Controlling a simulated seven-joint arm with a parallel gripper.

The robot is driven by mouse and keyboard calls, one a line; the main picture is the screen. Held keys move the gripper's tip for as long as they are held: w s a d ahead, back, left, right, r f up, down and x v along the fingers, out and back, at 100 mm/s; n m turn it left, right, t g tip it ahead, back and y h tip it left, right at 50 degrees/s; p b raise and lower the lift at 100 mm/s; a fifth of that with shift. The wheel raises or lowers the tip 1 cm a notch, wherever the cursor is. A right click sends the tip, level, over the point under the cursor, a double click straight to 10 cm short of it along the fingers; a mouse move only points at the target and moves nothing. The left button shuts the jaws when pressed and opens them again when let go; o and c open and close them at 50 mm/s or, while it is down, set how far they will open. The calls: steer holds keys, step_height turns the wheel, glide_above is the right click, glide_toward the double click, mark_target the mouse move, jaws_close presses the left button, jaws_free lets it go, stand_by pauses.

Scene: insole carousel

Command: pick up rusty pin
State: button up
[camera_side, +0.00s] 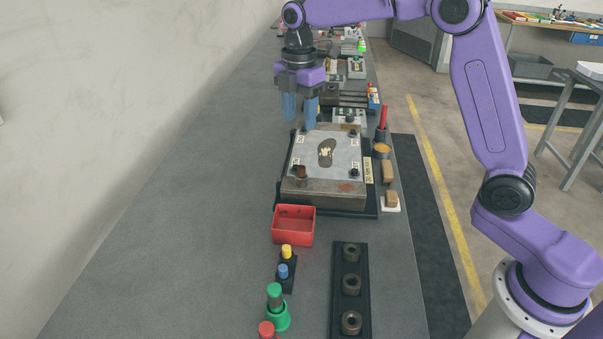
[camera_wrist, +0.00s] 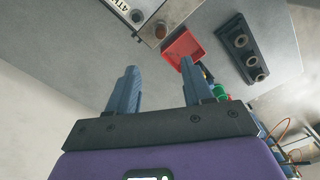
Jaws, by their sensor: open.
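A rusty brown pin (camera_side: 301,172) stands at the near left corner of the fixture block, by the pale plate (camera_side: 343,165) with a dark insole shape. It also shows in the wrist view (camera_wrist: 160,30) as a reddish-brown round piece near the block's corner. My gripper (camera_side: 299,112) is open and empty, above and behind the block's far left corner, apart from the pin. In the wrist view its two blue fingers (camera_wrist: 158,70) are spread, with the pin beyond them near the top.
A red tray (camera_side: 293,226) sits just in front of the block. Nearer are yellow and blue buttons (camera_side: 286,258), a green-topped piece (camera_side: 276,300) and a dark rack with three rings (camera_side: 350,285). The bench is clear on the left.

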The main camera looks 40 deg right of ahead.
glide_above(301, 167)
step_height(301, 167, down, 8)
steer(key=shift+a, duration=0.15)
steer(key=shift+d+f, duration=0.15)
steer(key=shift+f, duration=1.25)
steer(key=shift+d+f, duration=0.1)
steer(key=shift+f, duration=1.25)
jaws_close()
